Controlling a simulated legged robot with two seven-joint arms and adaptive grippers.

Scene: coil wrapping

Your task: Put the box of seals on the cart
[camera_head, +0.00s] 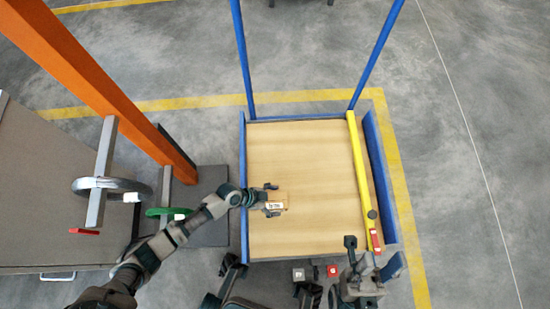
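The cart (305,235) has a flat wooden deck with a blue frame. The box of seals (281,198) appears as a small tan box with a pale label, at the left-centre of the deck. My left gripper (268,200) reaches over the cart's left edge, with its dark fingers at the box. I cannot tell whether they press on it or whether the box rests fully on the deck. My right gripper (369,252) is at the cart's front right corner, fingers apart, with nothing visible between them.
A long yellow bar (357,165) with a red end lies along the deck's right side. Left of the cart stand an orange post (100,75) and a rack with a grey ring (85,186) and a green ring (158,211). The rest of the deck is clear.

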